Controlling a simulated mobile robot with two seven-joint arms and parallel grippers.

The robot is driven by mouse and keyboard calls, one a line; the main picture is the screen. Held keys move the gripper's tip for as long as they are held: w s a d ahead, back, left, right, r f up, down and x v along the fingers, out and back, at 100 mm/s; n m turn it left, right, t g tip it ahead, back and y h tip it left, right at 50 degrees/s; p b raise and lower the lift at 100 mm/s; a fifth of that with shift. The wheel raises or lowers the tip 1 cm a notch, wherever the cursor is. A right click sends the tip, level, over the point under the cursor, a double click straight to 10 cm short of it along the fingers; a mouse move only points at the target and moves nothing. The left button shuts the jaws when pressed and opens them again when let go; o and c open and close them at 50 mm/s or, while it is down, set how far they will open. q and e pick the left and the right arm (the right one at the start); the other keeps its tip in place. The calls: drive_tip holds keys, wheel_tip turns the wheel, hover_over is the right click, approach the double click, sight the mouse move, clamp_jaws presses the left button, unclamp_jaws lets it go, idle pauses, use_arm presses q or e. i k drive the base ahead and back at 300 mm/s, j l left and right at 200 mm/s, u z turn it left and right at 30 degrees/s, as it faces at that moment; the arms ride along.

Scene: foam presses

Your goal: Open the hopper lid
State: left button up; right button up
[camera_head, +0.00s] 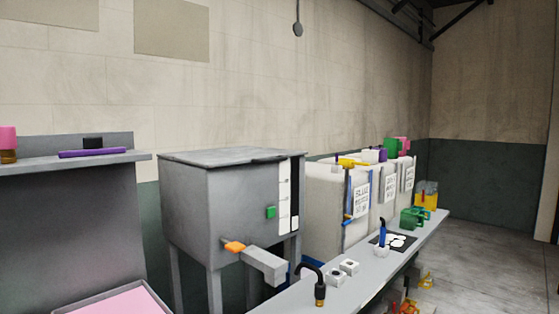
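The hopper (188,205) is a grey metal box on legs in the middle left of the head view. Its lid (225,156) is a flat grey plate that lies level on top and looks closed. A green block (271,212) sits on the hopper's front face beside a white and black strip (289,192). A grey spout (265,266) with an orange piece (235,246) sticks out low on the front. Neither of my grippers shows in this view.
A shelf (30,166) with a purple item (92,153) stands left of the hopper, above a pink-filled tray (70,308). A long grey bench (345,293) runs along the front right. White labelled bins (328,200) stand behind it. Open floor (490,255) lies to the right.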

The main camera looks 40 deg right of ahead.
sight(268, 155)
drive_tip(key=l+u, duration=0.1)
drive_tip(key=l, duration=1.05)
drive_tip(key=k+l+u, duration=0.15)
drive_tip(key=l, duration=0.4)
drive_tip(key=l+u, duration=0.1)
drive_tip(key=l, duration=0.45)
drive_tip(key=k+l, duration=0.1)
drive_tip(key=l, duration=0.45)
drive_tip(key=u, duration=0.05)
